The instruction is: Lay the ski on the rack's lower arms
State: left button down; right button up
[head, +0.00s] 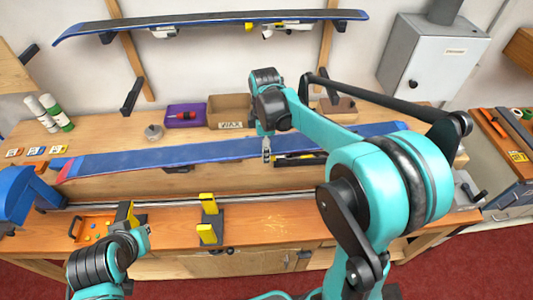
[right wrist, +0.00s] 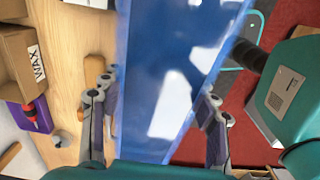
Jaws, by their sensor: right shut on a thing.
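The ski (head: 150,160), long and blue with a red left tip, spans the bench in the head view. My right gripper (head: 266,150) is shut across it near its middle; in the right wrist view the fingers (right wrist: 160,125) flank the blue ski (right wrist: 165,70). I cannot tell whether the ski clears the bench. A black lower rack arm (head: 132,95) juts from the wall behind, higher in the picture than the ski. The other lower arm is largely hidden behind my right arm. My left arm is folded at bottom left; its gripper does not show.
Another ski (head: 210,23) lies on the upper rack arms. A WAX box (head: 229,110), purple bin (head: 186,115) and spray bottles (head: 57,112) stand at the back. Yellow-padded vises (head: 210,220) are at the front. A grey cabinet (head: 430,60) hangs at right.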

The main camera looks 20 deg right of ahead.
jog(key=w+d, duration=0.1)
jog(key=w, duration=0.6)
dwell(0.5)
jog(key=w+d+p, duration=0.2)
jog(key=w, duration=1)
dwell(0.9)
jog(key=shift+a+r, duration=0.1)
